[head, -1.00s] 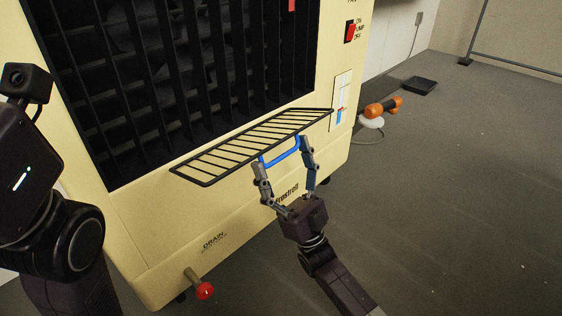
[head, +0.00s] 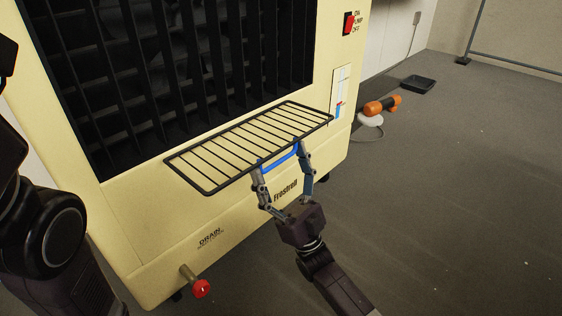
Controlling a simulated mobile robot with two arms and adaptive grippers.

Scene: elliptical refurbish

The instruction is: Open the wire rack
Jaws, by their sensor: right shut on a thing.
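The black wire rack (head: 200,161) sticks out from the front of the cream cooler (head: 130,205), below its dark slatted grille. Its face of parallel bars is tilted towards me. A blue handle (head: 281,157) sits at the rack's front edge. My right gripper (head: 283,165) is below the rack's front edge, with its fingers on the two ends of the blue handle. My left arm (head: 40,235) shows at the left edge; its gripper is out of the picture.
A drain tap with a red knob (head: 201,288) juts from the cooler's lower front. A red switch (head: 348,22) and a gauge (head: 340,95) are on its right. An orange tool (head: 381,106) and a black tray (head: 417,85) lie on the floor at right. The right floor is mostly clear.

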